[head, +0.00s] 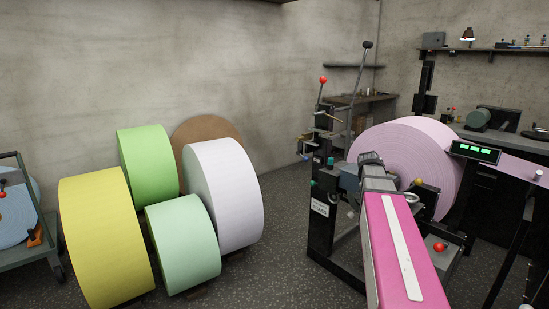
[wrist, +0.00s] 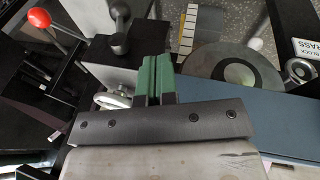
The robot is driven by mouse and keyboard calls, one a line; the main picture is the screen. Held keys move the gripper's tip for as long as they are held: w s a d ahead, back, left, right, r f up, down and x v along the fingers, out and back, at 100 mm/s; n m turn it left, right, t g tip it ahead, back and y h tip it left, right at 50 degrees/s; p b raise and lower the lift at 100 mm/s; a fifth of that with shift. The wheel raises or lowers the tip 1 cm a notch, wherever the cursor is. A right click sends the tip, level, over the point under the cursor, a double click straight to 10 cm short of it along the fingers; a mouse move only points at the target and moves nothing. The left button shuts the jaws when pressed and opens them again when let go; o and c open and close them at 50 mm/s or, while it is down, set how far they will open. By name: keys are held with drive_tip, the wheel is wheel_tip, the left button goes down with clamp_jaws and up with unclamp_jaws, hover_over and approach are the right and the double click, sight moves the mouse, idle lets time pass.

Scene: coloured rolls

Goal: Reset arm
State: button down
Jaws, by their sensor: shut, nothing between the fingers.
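My gripper (wrist: 153,64) shows in the wrist view. Its two green fingers stand together above the dark mounting bar, shut and with nothing visible between them. In the wrist view it is over machine parts, close to a grey knob (wrist: 120,40) and a pale handwheel (wrist: 113,97); I cannot tell whether it touches any of them. In the head view my pink arm reaches up from the bottom edge in front of the black machine (head: 322,215), and its far end is hard to make out against the machine.
A pale pink roll (head: 412,155) sits on the machine. Yellow (head: 105,240), green (head: 148,165), mint (head: 182,243), white (head: 225,195) and brown (head: 208,130) rolls stand at left. A cart (head: 40,240) holds a blue roll. Floor (head: 275,240) between is clear. A red-knobbed lever (wrist: 80,25) is near my gripper.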

drive_tip(key=s+a+f+n+y, duration=0.1)
drive_tip(key=s+a+f+n, duration=0.1)
drive_tip(key=s+a+f, duration=0.2)
drive_tip(key=s+a+f+n+y, duration=0.1)
drive_tip(key=s+a+f+n, duration=0.2)
drive_tip(key=a+f, duration=0.7)
drive_tip(key=s+a+f+n+y, duration=0.1)
drive_tip(key=s+a+f+n, duration=0.2)
drive_tip(key=s+a+f, duration=0.3)
drive_tip(key=shift+s+a+f+y, duration=0.25)
drive_tip(key=shift+a+f+y, duration=0.15)
drive_tip(key=shift+a+f, duration=0.35)
drive_tip(key=shift+s+d+f, duration=0.1)
drive_tip(key=shift+d, duration=0.05)
